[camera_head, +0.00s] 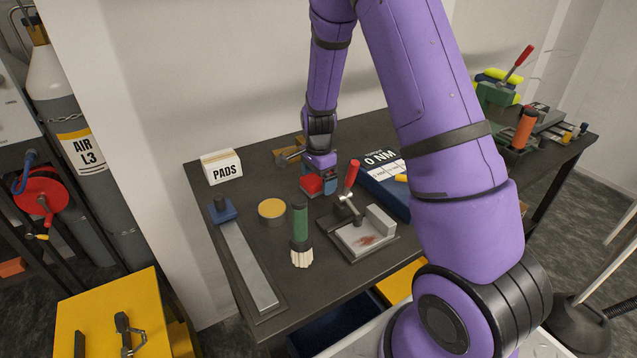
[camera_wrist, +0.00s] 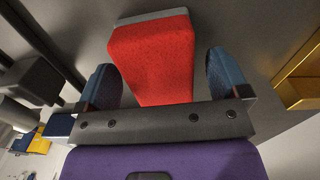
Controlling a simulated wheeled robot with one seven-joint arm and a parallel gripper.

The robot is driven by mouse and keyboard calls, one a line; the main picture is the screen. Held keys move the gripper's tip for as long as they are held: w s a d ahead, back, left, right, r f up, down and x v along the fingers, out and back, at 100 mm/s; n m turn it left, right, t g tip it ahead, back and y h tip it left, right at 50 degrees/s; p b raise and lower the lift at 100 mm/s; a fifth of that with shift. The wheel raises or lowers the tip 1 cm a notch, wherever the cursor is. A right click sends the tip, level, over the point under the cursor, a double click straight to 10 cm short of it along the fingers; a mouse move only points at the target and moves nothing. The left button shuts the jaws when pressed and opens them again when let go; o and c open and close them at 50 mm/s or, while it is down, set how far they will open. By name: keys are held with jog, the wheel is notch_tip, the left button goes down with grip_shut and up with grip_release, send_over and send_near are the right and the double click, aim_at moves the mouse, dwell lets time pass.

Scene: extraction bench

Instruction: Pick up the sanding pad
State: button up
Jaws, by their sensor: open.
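The sanding pad, a red block with a grey layer along one edge (camera_head: 311,184), lies on the dark bench in the head view. In the wrist view the sanding pad (camera_wrist: 152,50) fills the upper middle, with its red body between the fingers. My gripper (camera_head: 320,178) is low over the bench, right at the pad. In the wrist view my gripper (camera_wrist: 162,72) is open, with one blue-grey finger on each side of the pad. A gap shows beside each finger. The pad's contact with the bench is partly hidden.
A toggle clamp with a red handle (camera_head: 351,176) stands close to the right, with a blue case (camera_head: 381,189) behind it. A round tin (camera_head: 272,209) and green-handled brush (camera_head: 300,222) are in front. A PADS box (camera_head: 222,168) stands left; a brass-coloured block (camera_head: 289,148) is behind.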

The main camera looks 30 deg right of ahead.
jog(key=c, duration=1)
notch_tip(320, 180, up, 10)
